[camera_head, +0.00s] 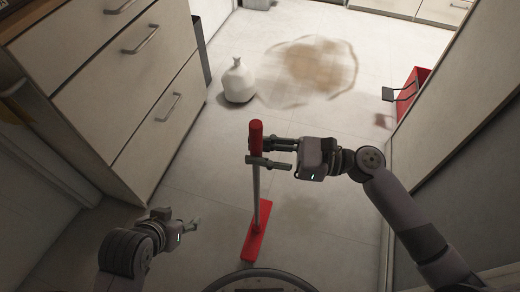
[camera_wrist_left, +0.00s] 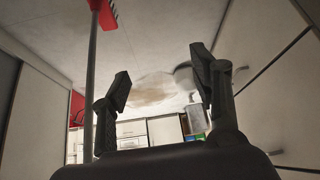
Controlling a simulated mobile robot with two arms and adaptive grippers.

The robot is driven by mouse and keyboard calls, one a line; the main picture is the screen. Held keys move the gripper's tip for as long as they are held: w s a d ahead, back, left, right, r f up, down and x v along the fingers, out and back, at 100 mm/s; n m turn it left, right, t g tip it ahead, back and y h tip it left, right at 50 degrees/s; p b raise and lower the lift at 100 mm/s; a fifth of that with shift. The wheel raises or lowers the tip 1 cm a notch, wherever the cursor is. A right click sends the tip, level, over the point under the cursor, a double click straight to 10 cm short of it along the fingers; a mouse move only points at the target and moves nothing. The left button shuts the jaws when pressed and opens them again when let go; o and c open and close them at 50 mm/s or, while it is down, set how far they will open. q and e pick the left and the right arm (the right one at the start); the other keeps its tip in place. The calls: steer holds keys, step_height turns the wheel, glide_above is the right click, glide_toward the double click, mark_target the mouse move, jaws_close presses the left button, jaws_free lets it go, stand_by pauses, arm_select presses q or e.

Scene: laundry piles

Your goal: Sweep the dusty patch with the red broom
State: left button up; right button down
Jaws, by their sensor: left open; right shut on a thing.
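The red broom (camera_head: 257,200) stands nearly upright in front of me, its red head (camera_head: 256,243) low near my base and its red grip at the top. My right gripper (camera_head: 258,152) is shut on the upper handle of the broom. My left gripper (camera_head: 192,222) is open and empty, to the left of the broom. In the left wrist view, the open fingers of my left gripper (camera_wrist_left: 160,90) have nothing between them, and the broom's pole (camera_wrist_left: 90,85) is to their left. The brown dusty patch (camera_head: 315,68) lies on the tiled floor farther ahead.
A white tied bag (camera_head: 238,82) stands left of the patch. A red bin-like object (camera_head: 410,90) with a dark handle is at the right wall. Drawers (camera_head: 130,85) line the left side. The middle floor is clear.

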steer(key=shift+f+b, duration=0.5)
steer(key=shift+b, duration=0.1)
arm_select(q)
steer(key=w+d+r+t+h, duration=0.1)
steer(key=w+d+r+t, duration=0.1)
steer(key=w+r+t, duration=0.2)
steer(key=shift+w+d, duration=0.15)
steer(key=shift+w, duration=1.05)
